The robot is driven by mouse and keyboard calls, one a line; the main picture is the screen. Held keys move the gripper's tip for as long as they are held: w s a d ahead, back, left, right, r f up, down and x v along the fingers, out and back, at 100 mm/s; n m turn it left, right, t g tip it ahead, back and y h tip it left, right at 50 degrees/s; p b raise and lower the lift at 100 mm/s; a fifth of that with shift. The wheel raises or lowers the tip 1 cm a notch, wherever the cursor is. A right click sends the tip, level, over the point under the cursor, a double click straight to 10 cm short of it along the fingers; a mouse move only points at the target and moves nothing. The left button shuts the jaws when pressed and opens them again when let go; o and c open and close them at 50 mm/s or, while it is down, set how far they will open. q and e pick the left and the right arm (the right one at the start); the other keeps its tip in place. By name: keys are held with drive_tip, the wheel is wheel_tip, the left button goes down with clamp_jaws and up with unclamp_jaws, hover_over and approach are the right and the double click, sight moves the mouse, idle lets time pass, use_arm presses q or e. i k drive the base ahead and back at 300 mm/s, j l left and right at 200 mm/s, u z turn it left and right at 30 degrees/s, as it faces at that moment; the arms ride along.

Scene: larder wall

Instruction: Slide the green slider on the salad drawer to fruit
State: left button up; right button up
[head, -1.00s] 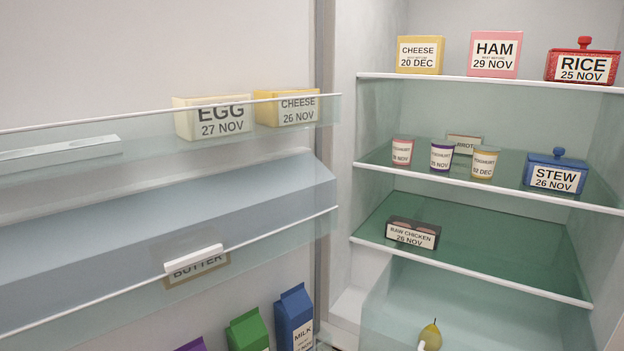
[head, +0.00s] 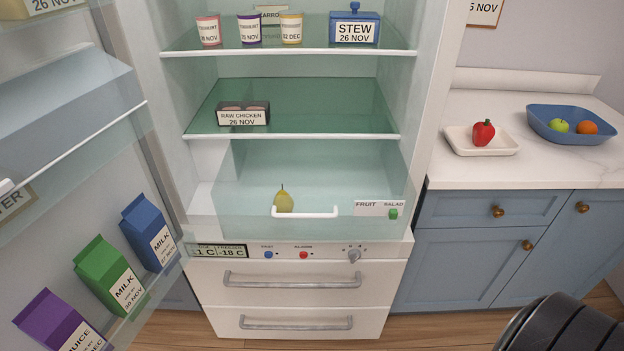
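The green slider (head: 393,213) is a small green knob at the lower right of the clear salad drawer (head: 240,205). It sits under the word SALAD, at the right end of a pale label strip (head: 367,208) that reads FRUIT on the left and SALAD on the right. The drawer is at the bottom of the open fridge and has a white bar handle (head: 305,214). A pear (head: 284,199) shows inside it. A dark part of my own body shows at the bottom right. Neither gripper is in view.
The open fridge door with milk cartons (head: 148,232) is at the left. Below the drawer are a control panel (head: 300,252) and two freezer drawers (head: 290,285). At the right, a counter (head: 560,166) holds a white tray (head: 458,145) with a red pepper and a blue fruit bowl (head: 580,112).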

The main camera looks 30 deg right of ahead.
sight(393, 213)
drive_tip(key=z, duration=1.55)
